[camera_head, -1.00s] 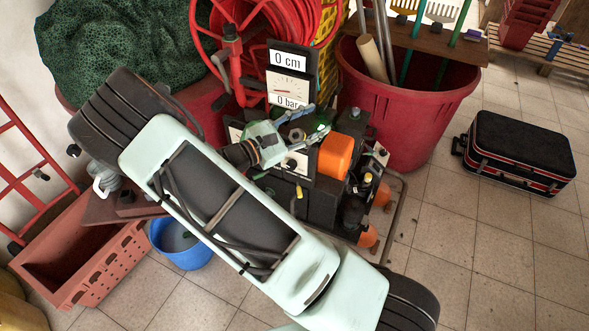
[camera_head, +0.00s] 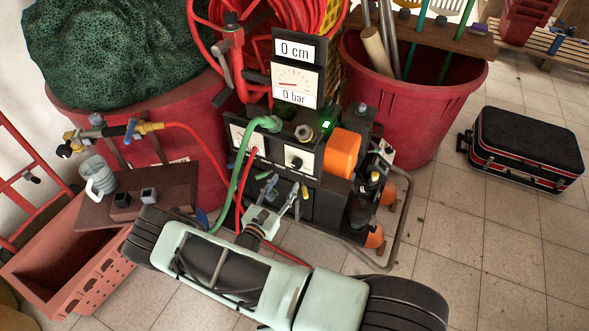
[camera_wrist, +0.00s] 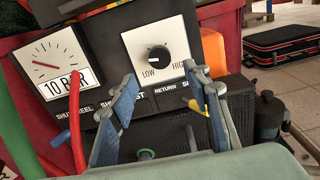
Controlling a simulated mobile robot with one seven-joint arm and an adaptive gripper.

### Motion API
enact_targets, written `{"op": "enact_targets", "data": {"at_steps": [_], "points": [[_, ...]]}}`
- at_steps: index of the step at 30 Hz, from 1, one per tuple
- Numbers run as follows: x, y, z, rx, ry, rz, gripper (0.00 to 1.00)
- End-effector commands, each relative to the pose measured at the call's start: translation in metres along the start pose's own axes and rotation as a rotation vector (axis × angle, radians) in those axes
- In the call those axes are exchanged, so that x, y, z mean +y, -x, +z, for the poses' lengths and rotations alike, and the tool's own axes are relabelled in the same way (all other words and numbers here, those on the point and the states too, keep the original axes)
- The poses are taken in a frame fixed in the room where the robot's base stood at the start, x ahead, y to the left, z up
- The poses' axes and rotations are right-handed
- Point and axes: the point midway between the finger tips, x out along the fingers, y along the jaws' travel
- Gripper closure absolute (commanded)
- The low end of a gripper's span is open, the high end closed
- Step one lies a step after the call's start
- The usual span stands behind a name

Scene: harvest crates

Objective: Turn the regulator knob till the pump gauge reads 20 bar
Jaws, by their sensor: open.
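The regulator knob (camera_wrist: 158,53) is a dark knob on a white dial plate marked LOW and HIGH, on the pump's dark panel; it also shows in the head view (camera_head: 297,163). The pump gauge (camera_wrist: 50,62), left of it, reads 10 BAR in the wrist view. In the head view the gauge (camera_head: 238,136) is partly hidden by hoses. My gripper (camera_wrist: 160,80) is open and empty, its blue-grey fingers below the knob, apart from it. In the head view my gripper (camera_head: 283,196) is low in front of the panel.
A raised display (camera_head: 296,73) reads 0 cm and 0 bar. Green (camera_head: 240,170) and red hoses run down the panel's left side. Labelled controls line the panel under the dial. An orange block (camera_head: 340,152) stands right of the knob. A black case (camera_head: 525,145) lies on the floor.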

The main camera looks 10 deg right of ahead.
Motion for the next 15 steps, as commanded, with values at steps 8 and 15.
{"op": "enact_targets", "data": {"at_steps": [8,15], "points": [[-0.001,-0.054,0.001,-0.001,-0.001,-0.003,0.56],[0.0,-0.077,0.0,-0.001,0.0,-0.001,0.56]]}}
